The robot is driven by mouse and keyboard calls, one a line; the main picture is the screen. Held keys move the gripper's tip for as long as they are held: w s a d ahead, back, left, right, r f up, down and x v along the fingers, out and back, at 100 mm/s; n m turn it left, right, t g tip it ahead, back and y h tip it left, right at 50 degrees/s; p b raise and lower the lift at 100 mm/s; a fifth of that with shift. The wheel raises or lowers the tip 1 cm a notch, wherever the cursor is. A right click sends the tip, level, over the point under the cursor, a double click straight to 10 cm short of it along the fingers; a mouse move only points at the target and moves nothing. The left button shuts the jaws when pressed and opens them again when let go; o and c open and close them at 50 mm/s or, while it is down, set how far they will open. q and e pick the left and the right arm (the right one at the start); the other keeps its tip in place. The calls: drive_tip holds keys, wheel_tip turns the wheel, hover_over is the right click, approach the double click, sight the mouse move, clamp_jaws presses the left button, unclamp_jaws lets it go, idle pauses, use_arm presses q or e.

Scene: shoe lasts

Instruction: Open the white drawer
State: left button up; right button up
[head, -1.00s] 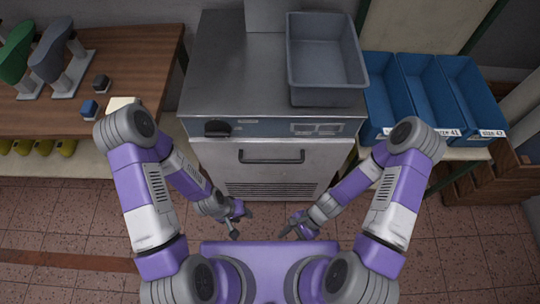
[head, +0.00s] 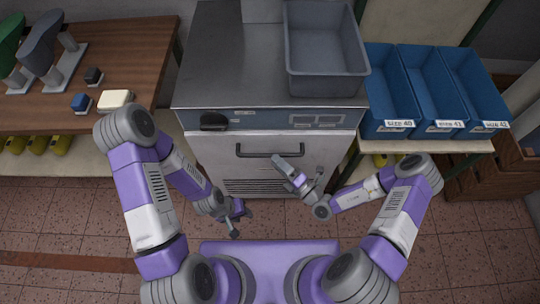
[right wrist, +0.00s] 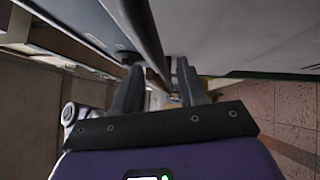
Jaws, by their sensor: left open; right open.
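The white drawer (head: 220,160) is the pale front of the metal cabinet, with a dark bar handle (head: 270,152) across its upper part. The drawer front looks flush with the cabinet. My right gripper (head: 280,159) is open at the right half of the handle. In the right wrist view, the handle (right wrist: 146,38) runs toward the space between my open fingertips (right wrist: 157,68); I cannot tell whether they touch it. My left gripper (head: 243,224) is open and empty, low in front of the cabinet, apart from the drawer.
A grey bin (head: 326,85) stands on the cabinet top. A dark knob (head: 214,121) sits above the drawer at left. Blue bins (head: 385,110) stand on a shelf at right. A wooden table (head: 135,60) is at left. The tiled floor before the drawer is clear.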

sight(270, 154)
drive_tip(key=shift+b+x, duration=0.3)
drive_tip(key=shift+x, duration=1.8)
clamp_jaws()
